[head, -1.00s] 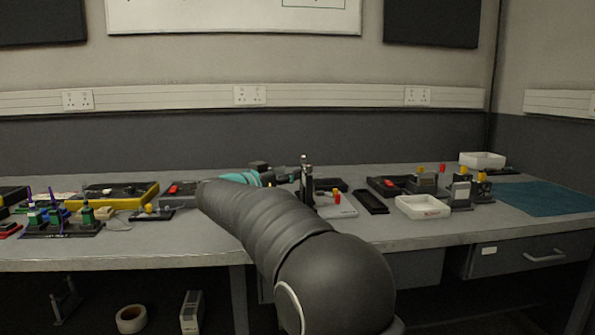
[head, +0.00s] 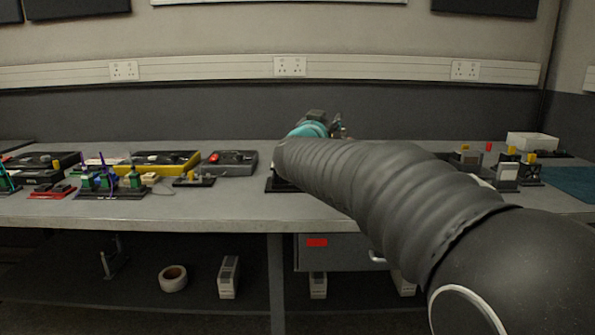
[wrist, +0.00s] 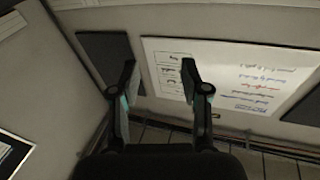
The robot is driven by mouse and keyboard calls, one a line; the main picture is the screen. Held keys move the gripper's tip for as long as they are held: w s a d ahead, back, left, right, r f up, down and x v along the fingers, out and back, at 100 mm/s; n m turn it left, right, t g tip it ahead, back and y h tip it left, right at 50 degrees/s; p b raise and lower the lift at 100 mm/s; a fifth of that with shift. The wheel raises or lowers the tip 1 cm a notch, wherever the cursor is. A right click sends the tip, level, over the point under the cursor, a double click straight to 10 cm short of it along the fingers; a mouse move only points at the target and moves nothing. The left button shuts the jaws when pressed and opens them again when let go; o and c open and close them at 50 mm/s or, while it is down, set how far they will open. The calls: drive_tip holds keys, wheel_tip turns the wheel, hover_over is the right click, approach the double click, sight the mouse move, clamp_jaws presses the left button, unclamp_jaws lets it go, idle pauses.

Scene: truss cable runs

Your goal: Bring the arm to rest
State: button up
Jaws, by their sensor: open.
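My arm (head: 400,190) reaches in from the lower right of the head view, over the front edge of the bench. Its far end, with a teal band (head: 308,130), is above the back part of the bench, and the fingers there are small and partly hidden. In the wrist view my gripper (wrist: 158,75) has its two fingers apart with nothing between them. Behind the fingers are a wall and a whiteboard (wrist: 235,80) with writing, seen tilted.
The bench (head: 235,207) carries black and yellow trays (head: 158,163), green-and-purple fixtures (head: 110,182) at left, and a white bin (head: 532,143) at right. My arm hides part of the bench. A tape roll (head: 173,278) and boxes sit on the shelf below.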

drive_tip(key=s+f+n+g+y, duration=0.25)
drive_tip(key=s+f+y, duration=0.25)
drive_tip(key=s, duration=0.4)
drive_tip(key=s+f+n+g+y, duration=0.2)
drive_tip(key=s+f+n+y, duration=0.3)
drive_tip(key=s, duration=0.5)
drive_tip(key=s+d+f+m+g+h, duration=0.1)
drive_tip(key=s+d+f+g, duration=0.3)
drive_tip(key=s+f, duration=0.6)
drive_tip(key=s+d+f+m+g+h, duration=0.2)
drive_tip(key=s+d+f+g, duration=0.2)
drive_tip(key=s+f, duration=0.5)
drive_tip(key=s, duration=0.4)
drive_tip(key=shift+d+f+h, duration=0.25)
drive_tip(key=shift+f+h, duration=0.05)
drive_tip(key=shift+f, duration=0.05)
drive_tip(key=shift+g, duration=0.25)
drive_tip(key=shift+c, duration=0.4)
